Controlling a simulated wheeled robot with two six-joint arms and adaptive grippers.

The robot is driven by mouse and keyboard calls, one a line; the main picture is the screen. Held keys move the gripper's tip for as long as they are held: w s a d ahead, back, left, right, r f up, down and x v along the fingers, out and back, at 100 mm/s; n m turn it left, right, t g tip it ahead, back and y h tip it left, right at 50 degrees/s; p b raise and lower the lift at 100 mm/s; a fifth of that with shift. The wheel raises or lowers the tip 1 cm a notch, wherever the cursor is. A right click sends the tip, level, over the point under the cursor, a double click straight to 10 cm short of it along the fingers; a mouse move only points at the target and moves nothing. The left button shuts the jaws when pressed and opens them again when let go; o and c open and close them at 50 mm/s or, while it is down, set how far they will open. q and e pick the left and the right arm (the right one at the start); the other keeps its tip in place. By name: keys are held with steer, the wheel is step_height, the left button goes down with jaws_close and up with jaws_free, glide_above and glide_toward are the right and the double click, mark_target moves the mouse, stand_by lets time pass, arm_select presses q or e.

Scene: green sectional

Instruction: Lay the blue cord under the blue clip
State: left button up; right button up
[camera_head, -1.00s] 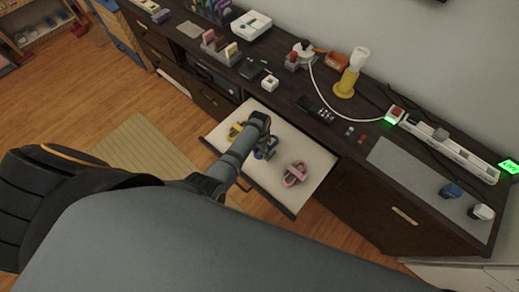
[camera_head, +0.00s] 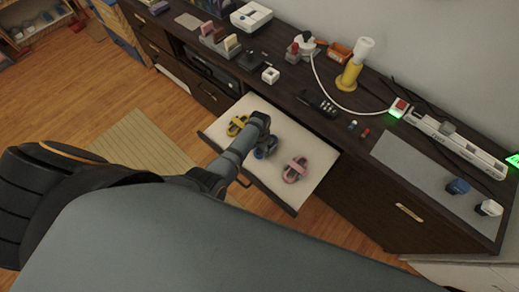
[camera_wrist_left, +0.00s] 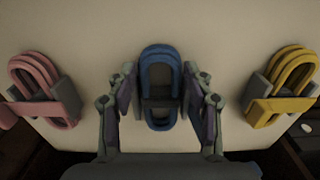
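The blue cord (camera_wrist_left: 160,58) is an oval coil with a dark band across its middle, lying on the pale floor of the open drawer (camera_head: 307,145). In the head view the blue cord (camera_head: 267,151) is partly hidden by my left gripper. My left gripper (camera_wrist_left: 160,75) is open over the cord, with one finger on each side and narrow gaps between; I see no clear grip. A small blue item (camera_head: 352,124) on the dresser top may be the blue clip, but it is too small to tell. My right gripper is not in view.
A yellow cord (camera_head: 237,125) and a pink cord (camera_head: 295,170) lie either side of the blue one. The dark dresser top holds a power strip (camera_head: 455,140), a yellow-based lamp (camera_head: 349,77) and a grey mat (camera_head: 415,170). The drawer's front edge stands out over the floor.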

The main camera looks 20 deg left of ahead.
arm_select(q)
steer(key=o, duration=0.3)
step_height(320, 180, up, 12)
stand_by(0.5)
stand_by(0.8)
